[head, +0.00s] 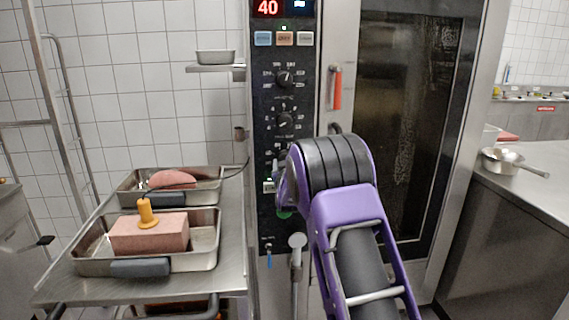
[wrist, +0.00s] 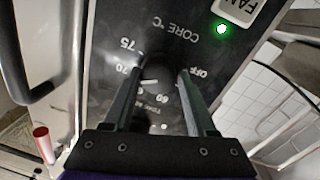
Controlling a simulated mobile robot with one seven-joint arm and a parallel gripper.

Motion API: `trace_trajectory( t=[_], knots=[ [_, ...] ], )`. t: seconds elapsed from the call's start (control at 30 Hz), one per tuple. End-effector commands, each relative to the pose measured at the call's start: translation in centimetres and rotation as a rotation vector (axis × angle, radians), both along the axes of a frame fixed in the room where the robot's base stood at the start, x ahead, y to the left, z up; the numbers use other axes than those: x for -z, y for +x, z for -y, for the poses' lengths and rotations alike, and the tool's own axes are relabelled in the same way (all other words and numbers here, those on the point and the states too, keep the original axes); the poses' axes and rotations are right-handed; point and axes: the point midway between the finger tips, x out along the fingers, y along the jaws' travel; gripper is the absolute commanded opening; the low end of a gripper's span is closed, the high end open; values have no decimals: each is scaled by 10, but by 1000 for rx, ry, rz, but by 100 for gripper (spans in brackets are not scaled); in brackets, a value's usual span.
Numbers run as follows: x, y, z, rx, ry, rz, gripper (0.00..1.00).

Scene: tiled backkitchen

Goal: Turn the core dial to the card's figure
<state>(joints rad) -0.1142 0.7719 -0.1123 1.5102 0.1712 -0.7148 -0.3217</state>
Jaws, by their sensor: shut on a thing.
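The core dial (wrist: 156,74) is a dark knob under the printed words CORE °C in the wrist view, which shows the panel upside down. Marks OFF, 60, 70 and 75 can be read around it. A short white line shows at the knob, on the side of the 70; its exact setting is unclear. My gripper (wrist: 157,80) is shut on the dial, one finger on each side. I cannot make out a card with a figure in either view.
The oven panel (head: 265,152) has a red 40 display (head: 268,8) and two upper knobs (head: 284,79). A green light (wrist: 222,29) glows by the FAN button. The oven door handle (wrist: 38,95) is near my gripper. A steel trolley (head: 233,262) with meat trays stands left.

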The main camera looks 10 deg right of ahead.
Motion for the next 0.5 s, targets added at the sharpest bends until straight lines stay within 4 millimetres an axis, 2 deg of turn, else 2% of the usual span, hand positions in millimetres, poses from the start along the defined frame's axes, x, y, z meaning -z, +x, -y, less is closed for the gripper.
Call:
trace_trajectory(
  t=[0.03,0.5],
  knots=[
    [-9,1,3,4,46,16,2],
    [-9,1,5,4,489,16,2]
  ],
)
